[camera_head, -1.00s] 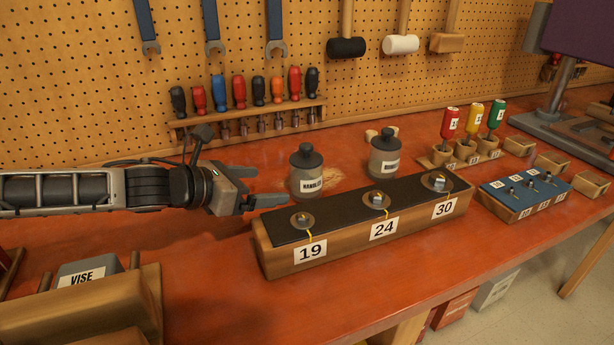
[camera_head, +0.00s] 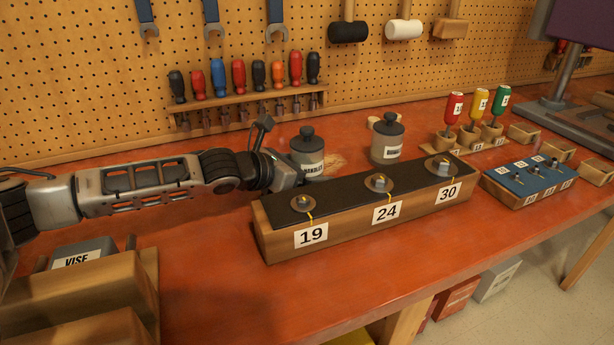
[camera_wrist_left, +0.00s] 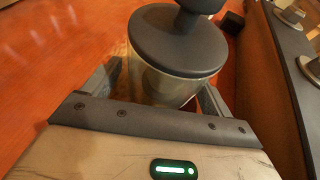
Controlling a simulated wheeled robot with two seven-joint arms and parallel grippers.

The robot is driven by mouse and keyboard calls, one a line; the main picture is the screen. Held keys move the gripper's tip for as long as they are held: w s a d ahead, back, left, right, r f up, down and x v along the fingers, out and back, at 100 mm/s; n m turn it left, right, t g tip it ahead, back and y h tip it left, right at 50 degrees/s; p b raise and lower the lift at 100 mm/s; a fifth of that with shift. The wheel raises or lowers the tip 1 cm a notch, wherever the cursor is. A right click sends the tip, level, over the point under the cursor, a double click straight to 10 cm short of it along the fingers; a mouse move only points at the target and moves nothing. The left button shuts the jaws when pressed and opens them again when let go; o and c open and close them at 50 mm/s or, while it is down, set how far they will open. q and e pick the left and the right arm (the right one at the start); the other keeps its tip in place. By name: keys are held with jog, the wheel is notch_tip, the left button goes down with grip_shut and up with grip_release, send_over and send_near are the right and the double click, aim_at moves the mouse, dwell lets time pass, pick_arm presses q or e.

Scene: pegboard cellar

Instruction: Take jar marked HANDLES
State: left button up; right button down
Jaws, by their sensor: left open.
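A grey jar with a dark knobbed lid (camera_head: 308,152) stands on the bench behind the long block; its label is partly covered and seems to read HANDLES. A similar jar (camera_head: 387,140) stands to its right; its label is too small to read surely. My left gripper (camera_head: 290,176) is at the left jar. In the left wrist view the open fingers lie on either side of the jar's body (camera_wrist_left: 165,88), below its lid; contact cannot be told. My right gripper is not in view.
The long wooden block (camera_head: 375,222) marked 19, 24, 30 lies just in front of the jars and gripper. A screwdriver rack (camera_head: 245,107) is behind on the pegboard. A VISE-labelled box (camera_head: 85,250) is front left.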

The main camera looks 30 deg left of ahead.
pick_arm(q)
jog(key=c, duration=1.4)
jog(key=shift+r, duration=0.2)
jog(key=shift+c, duration=0.9)
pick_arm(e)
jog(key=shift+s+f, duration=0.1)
pick_arm(q)
jog(key=shift+r, duration=0.1)
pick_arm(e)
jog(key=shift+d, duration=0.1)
